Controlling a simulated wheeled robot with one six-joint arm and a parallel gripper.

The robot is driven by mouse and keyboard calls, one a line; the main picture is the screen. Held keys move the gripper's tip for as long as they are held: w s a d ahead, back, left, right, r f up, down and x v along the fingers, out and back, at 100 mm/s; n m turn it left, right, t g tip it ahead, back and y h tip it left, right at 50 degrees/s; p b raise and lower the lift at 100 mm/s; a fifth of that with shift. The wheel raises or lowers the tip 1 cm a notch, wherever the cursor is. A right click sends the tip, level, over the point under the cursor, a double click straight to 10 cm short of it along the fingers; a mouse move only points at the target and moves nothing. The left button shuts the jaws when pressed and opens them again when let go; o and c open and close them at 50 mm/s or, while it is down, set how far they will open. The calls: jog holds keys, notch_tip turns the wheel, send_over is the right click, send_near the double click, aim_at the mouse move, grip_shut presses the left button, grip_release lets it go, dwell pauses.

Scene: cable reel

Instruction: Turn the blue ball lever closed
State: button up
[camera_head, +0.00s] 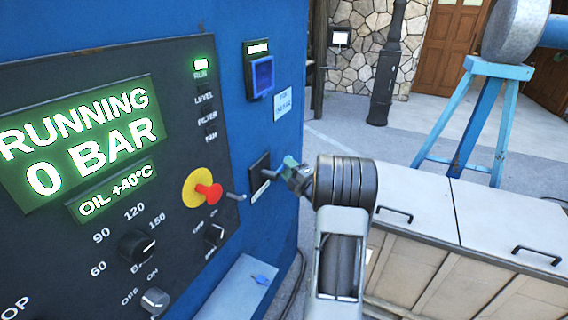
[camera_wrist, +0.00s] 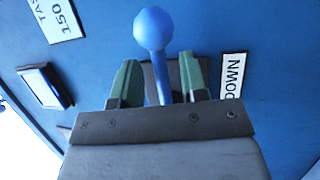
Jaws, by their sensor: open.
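The blue ball lever (camera_wrist: 152,30) shows in the wrist view, with its round ball above and its blue stem running down between the fingers. My gripper (camera_wrist: 158,82) is open, with one green finger on each side of the stem. I cannot tell whether either finger touches it. In the head view my gripper (camera_head: 288,172) is at the right side of the blue cabinet, close to a dark plate (camera_head: 259,172). The ball cannot be made out clearly there.
The control panel's screen (camera_head: 85,140) reads RUNNING 0 BAR. A red stop button (camera_head: 209,192) on a yellow disc sits left of my gripper. A blue-framed box (camera_head: 261,76) is above. A pale chest (camera_head: 490,215) and a blue trestle (camera_head: 475,120) stand at right.

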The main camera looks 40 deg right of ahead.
jog(key=shift+x, duration=1.1)
jog(key=shift+s+a, duration=0.1)
grip_shut()
